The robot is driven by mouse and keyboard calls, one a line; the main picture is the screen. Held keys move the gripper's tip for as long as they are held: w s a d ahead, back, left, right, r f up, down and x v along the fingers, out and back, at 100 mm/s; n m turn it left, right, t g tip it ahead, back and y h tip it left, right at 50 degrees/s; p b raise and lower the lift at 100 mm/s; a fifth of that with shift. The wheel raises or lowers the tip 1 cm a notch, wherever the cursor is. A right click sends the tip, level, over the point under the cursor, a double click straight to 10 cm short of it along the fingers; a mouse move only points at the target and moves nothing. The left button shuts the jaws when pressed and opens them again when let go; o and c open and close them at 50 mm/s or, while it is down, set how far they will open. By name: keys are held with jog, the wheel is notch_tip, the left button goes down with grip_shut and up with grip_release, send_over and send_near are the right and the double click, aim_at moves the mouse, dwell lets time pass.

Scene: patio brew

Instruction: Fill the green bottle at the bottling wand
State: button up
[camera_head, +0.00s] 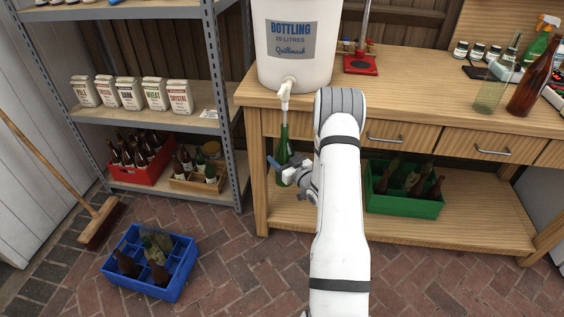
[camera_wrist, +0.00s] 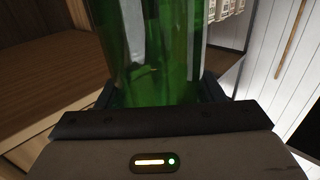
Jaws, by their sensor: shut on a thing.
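The green bottle (camera_head: 283,149) stands upright below the tap of the white bottling bucket (camera_head: 292,65). The bottling wand (camera_head: 285,103) hangs down from the tap, and its lower end meets the bottle's neck. I cannot tell how far the wand reaches inside. My gripper (camera_head: 281,171) is shut around the lower part of the bottle. In the wrist view the green bottle (camera_wrist: 152,50) fills the space between my fingers (camera_wrist: 154,98). I cannot make out a liquid level in the glass.
The bucket stands on a wooden bench (camera_head: 420,90) with drawers. A green crate (camera_head: 405,200) with bottles is on its lower shelf. A blue crate (camera_head: 150,284) with bottles is on the brick floor. A clear bottle (camera_head: 490,95) and a brown bottle (camera_head: 530,85) stand at the bench's right.

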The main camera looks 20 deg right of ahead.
jog(key=shift+r, duration=0.85)
dwell(7.2)
